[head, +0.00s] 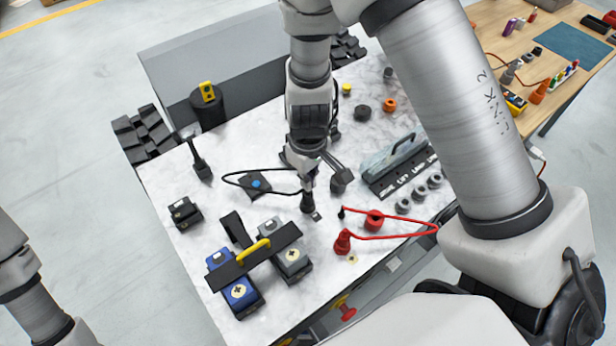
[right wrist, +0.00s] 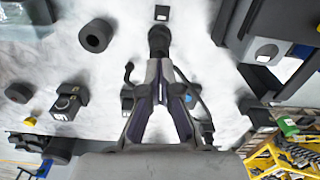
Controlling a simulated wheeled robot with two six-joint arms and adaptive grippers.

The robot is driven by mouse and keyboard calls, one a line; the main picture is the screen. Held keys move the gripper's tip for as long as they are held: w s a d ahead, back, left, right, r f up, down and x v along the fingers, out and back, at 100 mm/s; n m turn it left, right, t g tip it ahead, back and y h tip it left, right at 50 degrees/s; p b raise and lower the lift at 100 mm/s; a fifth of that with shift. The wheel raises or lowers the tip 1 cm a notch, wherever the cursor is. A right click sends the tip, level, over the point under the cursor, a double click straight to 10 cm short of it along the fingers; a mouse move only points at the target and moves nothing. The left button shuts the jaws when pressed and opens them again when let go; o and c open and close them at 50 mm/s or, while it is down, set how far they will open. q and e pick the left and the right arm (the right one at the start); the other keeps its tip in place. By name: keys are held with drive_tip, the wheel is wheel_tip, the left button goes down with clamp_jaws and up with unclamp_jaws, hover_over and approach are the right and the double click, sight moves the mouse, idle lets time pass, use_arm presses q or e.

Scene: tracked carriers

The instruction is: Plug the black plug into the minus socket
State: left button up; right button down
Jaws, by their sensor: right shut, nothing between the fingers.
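The black plug (head: 308,202) stands upright on the marble-like top, with a small black-and-white label (head: 316,216) right beside it. Its foot and any minus socket under it are hidden, so I cannot tell whether it is seated. A black cable (head: 272,171) loops left from it past a dark plate with a blue dot (head: 255,184). My right gripper (head: 309,182) is just above the plug, shut and empty. In the right wrist view its fingertips (right wrist: 160,68) meet just short of the plug (right wrist: 160,42), and the label (right wrist: 161,13) lies beyond. My left gripper is out of view.
A blue and a grey carrier block with a yellow-handled bar (head: 254,250) stand front left.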

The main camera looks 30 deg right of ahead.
drive_tip(key=shift+w+f+b, duration=0.3)
drive_tip(key=shift+f, duration=0.1)
drive_tip(key=shift+s+f+b, duration=0.3)
drive_tip(key=shift+s+b, duration=0.05)
drive_tip(key=shift+s, duration=0.05)
